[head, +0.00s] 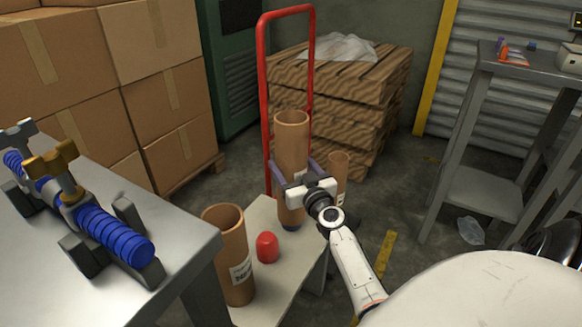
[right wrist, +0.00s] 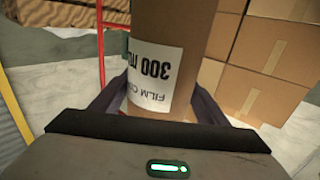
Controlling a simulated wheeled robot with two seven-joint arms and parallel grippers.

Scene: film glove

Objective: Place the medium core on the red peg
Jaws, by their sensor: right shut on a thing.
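The medium core (head: 291,135), a tall brown cardboard tube, stands upright in my right gripper (head: 293,183). The right gripper is shut on it around its middle. In the right wrist view, the core (right wrist: 195,30) fills the space between the jaws (right wrist: 153,105) and its white label reads upside down. Its lower end is at a dark blue peg (head: 291,227); I cannot tell whether it is still around that peg or just above it. The red peg (head: 266,246) is short, rounded and bare, left of and nearer than the held core. My left gripper is not in view.
A wider core (head: 228,250) stands left of the red peg on the low bench (head: 262,212). A thinner core (head: 339,172) stands right of my gripper. A red hand-truck frame (head: 263,100) rises behind. A grey table (head: 190,240) with a blue roll (head: 105,228) is at left.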

